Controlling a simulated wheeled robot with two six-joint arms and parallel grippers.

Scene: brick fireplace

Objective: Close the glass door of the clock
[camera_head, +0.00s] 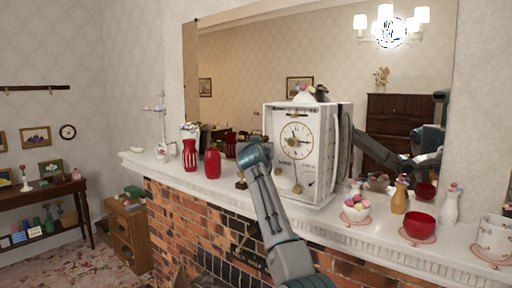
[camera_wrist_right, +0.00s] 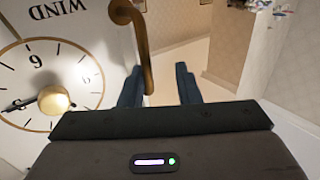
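The white clock (camera_head: 299,170) stands on the mantel, its round dial facing me. In the right wrist view the dial (camera_wrist_right: 45,75) fills the left side, with its lettering upside down. A curved brass handle (camera_wrist_right: 140,40) hangs at the clock's edge there. My right gripper (camera_wrist_right: 160,78) is open, with the handle's end close to its left finger; I cannot tell if they touch. In the head view my right arm's end (camera_head: 254,156) is at the clock's left edge, its fingertips unclear. The glass door's pane and angle cannot be made out. My left gripper is not in view.
Red vases (camera_head: 212,163) stand left of the clock. A bowl of colourful balls (camera_head: 356,208), a tan bottle (camera_head: 399,196), a red bowl (camera_head: 419,225) and a white pot (camera_head: 494,238) stand to the right. A large mirror (camera_head: 235,65) is behind the clock. Brick (camera_head: 205,215) lies below the mantel.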

